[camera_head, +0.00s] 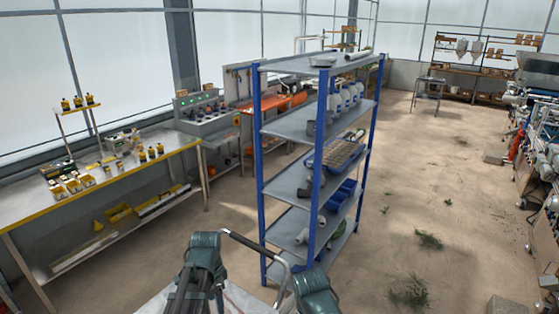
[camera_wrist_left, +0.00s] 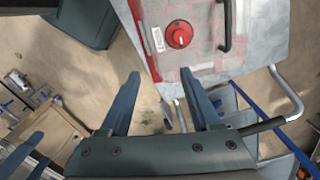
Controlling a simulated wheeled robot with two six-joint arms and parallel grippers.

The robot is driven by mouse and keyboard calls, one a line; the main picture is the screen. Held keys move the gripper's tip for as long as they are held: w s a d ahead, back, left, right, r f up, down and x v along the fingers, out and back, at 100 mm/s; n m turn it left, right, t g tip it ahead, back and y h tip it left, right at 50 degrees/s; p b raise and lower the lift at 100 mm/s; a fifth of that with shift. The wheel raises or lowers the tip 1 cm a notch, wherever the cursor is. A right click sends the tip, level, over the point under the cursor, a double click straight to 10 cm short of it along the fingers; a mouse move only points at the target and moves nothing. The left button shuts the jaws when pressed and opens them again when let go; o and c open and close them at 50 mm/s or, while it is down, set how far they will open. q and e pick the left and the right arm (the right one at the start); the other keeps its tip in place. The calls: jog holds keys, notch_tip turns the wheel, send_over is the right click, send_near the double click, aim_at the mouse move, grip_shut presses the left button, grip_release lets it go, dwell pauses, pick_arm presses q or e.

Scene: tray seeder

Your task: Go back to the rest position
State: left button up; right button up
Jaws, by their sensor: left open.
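My left gripper (camera_wrist_left: 159,72) is open and empty, with its two dark fingers spread apart in the left wrist view. In the head view its arm shows as dark green and grey parts at the bottom edge, left of centre, and the fingertips are hard to make out. Another dark green part of mine stands to its right at the bottom edge. In the left wrist view dark prongs show at the lower left; I cannot tell whether they are my right gripper. No object is between the left fingers.
A blue-post shelf rack (camera_head: 285,126) with trays and pots stands ahead. A yellow-edged bench (camera_head: 48,207) with small bottles and boxes is at the left. A control console (camera_head: 208,118) stands behind it. Open floor (camera_head: 390,215) lies right of the rack, with machinery at the far right.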

pick_arm(q)
jog(key=s+d+f+n+b, duration=0.3)
jog(key=s+d+f, duration=0.1)
jog(key=d, duration=0.4)
jog(key=s+d+f+n+y+b, duration=0.1)
jog(key=s+d+f+n+b, duration=0.2)
jog(key=s+d, duration=0.4)
notch_tip(320, 180, down, 2)
jog(key=shift+d+b, duration=0.55)
jog(key=shift+b, duration=0.2)
